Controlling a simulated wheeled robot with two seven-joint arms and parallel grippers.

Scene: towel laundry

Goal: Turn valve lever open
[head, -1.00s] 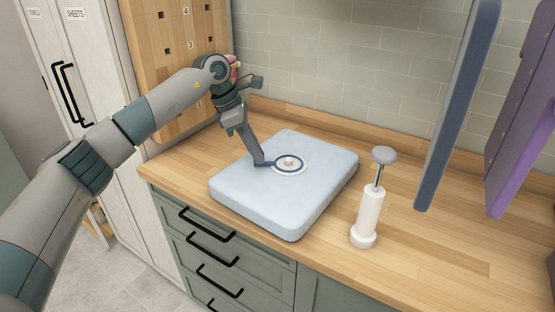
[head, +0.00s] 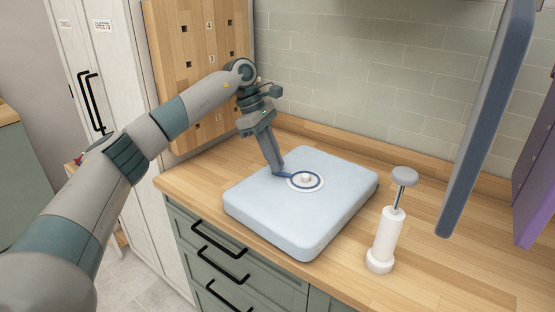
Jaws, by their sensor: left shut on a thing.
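A pale blue, cushion-like vacuum bag (head: 290,215) lies flat on the wooden counter. A round white valve with a blue ring (head: 305,180) sits on its top, with a small beige knob in the middle. A small blue lever sticks out from the valve's left side, mostly hidden by the fingers. My left gripper (head: 279,174) reaches down from the upper left and is shut on the valve lever at the ring's left edge. My right gripper is not in view.
A white hand pump (head: 387,238) with a grey knob stands upright on the counter to the right of the bag. A wooden pegboard panel (head: 190,60) stands behind my left arm. A blue-grey hanging panel (head: 485,120) and a purple one (head: 540,170) are at right.

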